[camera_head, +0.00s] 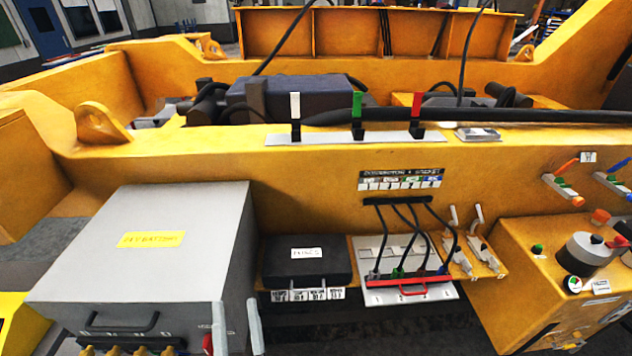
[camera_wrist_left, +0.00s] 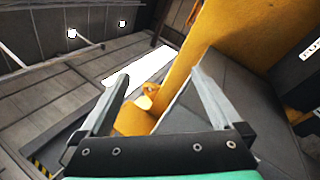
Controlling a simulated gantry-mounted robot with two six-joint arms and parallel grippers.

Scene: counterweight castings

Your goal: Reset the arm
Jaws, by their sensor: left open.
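My left gripper (camera_head: 237,318) shows at the bottom of the head view as two pale grey fingers, set apart with nothing between them. It is in front of the right side of the large grey box. In the left wrist view the same gripper (camera_wrist_left: 160,85) is open and empty, its fingers spread. Beyond them are a yellow casting (camera_wrist_left: 195,45) and a grey floor. My right gripper is not in view.
The grey box (camera_head: 165,215) with a yellow label stands at left. A black case (camera_head: 306,262), a white panel (camera_head: 390,290) with black cables and a yellow control box (camera_head: 545,290) line the front. The yellow casting beam (camera_head: 220,150) spans behind them.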

